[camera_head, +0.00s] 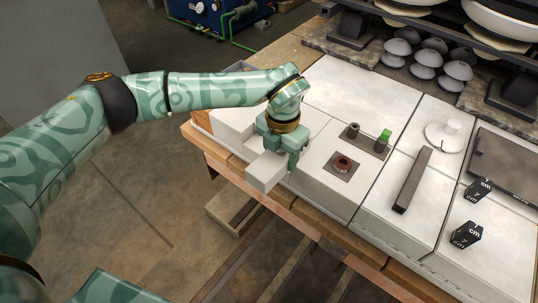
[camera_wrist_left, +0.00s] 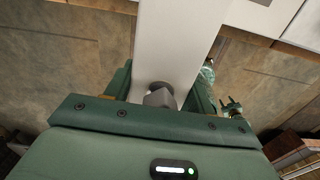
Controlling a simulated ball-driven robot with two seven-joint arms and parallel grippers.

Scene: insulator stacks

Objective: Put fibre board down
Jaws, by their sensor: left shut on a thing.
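My left gripper (camera_head: 282,158) is shut on a pale, whitish fibre board (camera_head: 264,172). In the head view the board juts out to the lower left of the fingers, near the front edge of the white-topped bench. In the left wrist view the board (camera_wrist_left: 178,40) runs from between the fingers up out of the frame, with floor on both sides of it. Whether the board touches the bench I cannot tell. My right gripper is not in view.
A copper-coloured ring on a dark plate (camera_head: 342,165), a plate with posts and a green piece (camera_head: 368,140), a dark bar (camera_head: 412,180) and black cm cubes (camera_head: 466,235) occupy the white bench top (camera_head: 345,88). Grey insulator discs (camera_head: 425,58) stand behind. Clear white surface lies behind the gripper.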

